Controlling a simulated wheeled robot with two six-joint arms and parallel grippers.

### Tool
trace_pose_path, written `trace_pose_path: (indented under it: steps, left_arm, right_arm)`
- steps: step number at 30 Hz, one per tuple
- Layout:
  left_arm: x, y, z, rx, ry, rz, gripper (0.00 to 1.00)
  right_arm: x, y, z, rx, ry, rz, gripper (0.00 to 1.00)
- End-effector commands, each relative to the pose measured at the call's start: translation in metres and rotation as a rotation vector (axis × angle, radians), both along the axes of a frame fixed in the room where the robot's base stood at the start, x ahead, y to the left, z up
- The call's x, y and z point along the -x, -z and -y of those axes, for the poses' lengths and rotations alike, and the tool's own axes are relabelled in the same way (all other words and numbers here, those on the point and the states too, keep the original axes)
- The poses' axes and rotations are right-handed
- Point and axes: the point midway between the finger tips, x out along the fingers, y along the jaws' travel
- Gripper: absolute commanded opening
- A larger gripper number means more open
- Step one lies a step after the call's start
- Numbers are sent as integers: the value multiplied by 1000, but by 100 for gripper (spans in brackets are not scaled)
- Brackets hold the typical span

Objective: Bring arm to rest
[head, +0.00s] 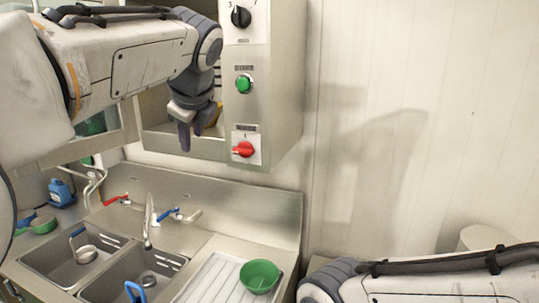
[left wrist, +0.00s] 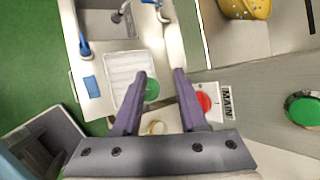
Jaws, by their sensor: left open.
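My left arm reaches in from the left in the head view. Its gripper (head: 184,130) hangs in front of the steel control box (head: 284,90), left of the red switch (head: 244,149). In the left wrist view the two purple fingers of this gripper (left wrist: 162,90) are apart with nothing between them that they hold. A green bowl (left wrist: 152,90) shows below, between the fingers. My right arm's links show at the lower right of the head view; its gripper is out of view.
A steel double sink (head: 110,265) with taps stands below. The green bowl (head: 259,276) sits on the drainboard (head: 215,277). The box also bears a black knob (head: 241,17) and a green button (head: 244,83). A blue bottle (head: 62,193) stands at left. The right wall is bare.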

Motion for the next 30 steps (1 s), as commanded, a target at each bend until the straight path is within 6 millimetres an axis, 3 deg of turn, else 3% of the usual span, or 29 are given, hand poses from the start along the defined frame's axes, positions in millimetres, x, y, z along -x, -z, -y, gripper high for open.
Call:
trace_pose_path:
  steps: [1, 5, 10, 15, 21, 25, 30]
  left_arm:
    - [5, 19, 9, 35, -10, -14, 42]
    - [22, 60, 32, 150, -64, -47, 42]
    - [63, 139, 70, 348, -193, -131, 42]
    - [136, 242, 106, 566, -449, -268, 42]
    - [232, 346, 119, 716, -835, -410, 42]
    - [279, 388, 115, 746, -1044, -455, 42]
    - [306, 410, 110, 756, -1183, -470, 42]
  right_arm:
    - [0, 7, 0, 0, 0, 0, 33]
    - [0, 18, 0, 1, 1, -1, 33]
    - [0, 40, 0, 0, 2, 0, 33]
    - [0, 67, 0, 1, 4, -1, 33]
    - [0, 95, 0, 1, 6, -1, 33]
    - [0, 106, 0, 1, 7, -1, 33]
    - [0, 110, 0, 0, 7, -1, 33]
